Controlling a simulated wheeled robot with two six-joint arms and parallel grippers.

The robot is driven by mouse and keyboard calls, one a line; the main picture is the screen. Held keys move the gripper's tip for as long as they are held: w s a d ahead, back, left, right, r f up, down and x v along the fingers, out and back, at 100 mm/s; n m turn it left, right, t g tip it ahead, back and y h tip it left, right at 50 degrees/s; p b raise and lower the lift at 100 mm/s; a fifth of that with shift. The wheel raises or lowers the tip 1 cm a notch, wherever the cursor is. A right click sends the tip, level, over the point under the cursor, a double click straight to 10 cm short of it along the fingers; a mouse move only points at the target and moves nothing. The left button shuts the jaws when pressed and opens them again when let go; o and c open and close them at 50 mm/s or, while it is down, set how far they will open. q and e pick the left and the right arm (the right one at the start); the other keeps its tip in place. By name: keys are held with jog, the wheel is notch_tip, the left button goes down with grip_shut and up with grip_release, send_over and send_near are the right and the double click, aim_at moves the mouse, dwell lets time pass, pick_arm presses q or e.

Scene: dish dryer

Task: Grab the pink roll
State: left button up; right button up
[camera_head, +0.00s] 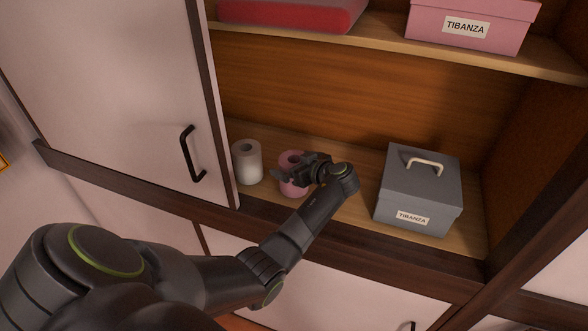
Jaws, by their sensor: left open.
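The pink roll (292,188) stands upright on the lower shelf of the cupboard, to the right of a white roll (247,162). My left arm reaches in from the lower left. My left gripper (298,168) is open at the pink roll and covers part of its upper right side. I cannot tell whether the fingers touch it. The inside of the jaws is hard to make out at this size. My right gripper is out of view.
A grey lidded box (420,190) with a pale handle stands right of my gripper. An upper shelf (400,45) holds a pink box (470,24) and a red item (290,13). A white cupboard door (110,90) with a black handle borders the left side.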

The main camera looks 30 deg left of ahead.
pick_arm(q)
jog(key=shift+a+f, duration=0.1)
jog(key=shift+a, duration=0.05)
jog(key=shift+w, duration=0.1)
jog(key=shift+c, duration=0.4)
jog(key=c, duration=1)
jog(key=shift+o, duration=0.2)
